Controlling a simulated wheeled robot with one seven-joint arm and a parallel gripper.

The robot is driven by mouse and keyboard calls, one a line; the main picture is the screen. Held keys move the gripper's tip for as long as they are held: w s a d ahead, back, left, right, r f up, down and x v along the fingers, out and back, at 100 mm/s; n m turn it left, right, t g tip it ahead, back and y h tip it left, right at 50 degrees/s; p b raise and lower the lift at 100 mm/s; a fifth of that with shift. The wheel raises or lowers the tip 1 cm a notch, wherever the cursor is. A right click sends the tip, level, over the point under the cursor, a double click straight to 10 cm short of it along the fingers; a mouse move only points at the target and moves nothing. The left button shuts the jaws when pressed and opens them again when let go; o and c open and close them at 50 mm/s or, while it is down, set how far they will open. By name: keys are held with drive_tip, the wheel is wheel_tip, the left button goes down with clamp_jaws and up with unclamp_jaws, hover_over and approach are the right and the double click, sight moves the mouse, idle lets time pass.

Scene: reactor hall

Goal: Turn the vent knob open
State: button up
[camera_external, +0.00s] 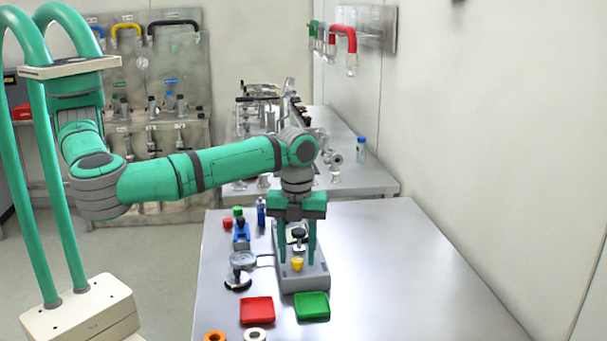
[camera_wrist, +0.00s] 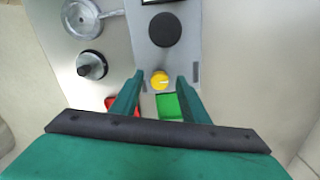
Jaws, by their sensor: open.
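A grey panel box (camera_external: 312,281) lies on the metal table and carries a yellow knob (camera_external: 297,264) and a black round knob (camera_external: 299,233). No label shows which is the vent knob. In the wrist view the yellow knob (camera_wrist: 159,79) has a pale line across its top, and the black knob (camera_wrist: 165,29) is plain. My gripper (camera_external: 298,262) points down over the panel, open and empty. In the wrist view its fingertips (camera_wrist: 160,76) stand on either side of the yellow knob, with gaps. Their exact height above the panel cannot be told.
Left of the panel are a round gauge (camera_external: 243,259) and a black-knobbed disc (camera_external: 238,279). A red tray (camera_external: 257,310) and a green tray (camera_external: 312,306) lie in front. The table's right side is clear, up to the wall.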

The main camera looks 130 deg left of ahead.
drive_tip(key=shift+f, duration=0.15)
drive_tip(key=shift+c, duration=0.5)
clamp_jaws()
drive_tip(key=shift+d, duration=0.1)
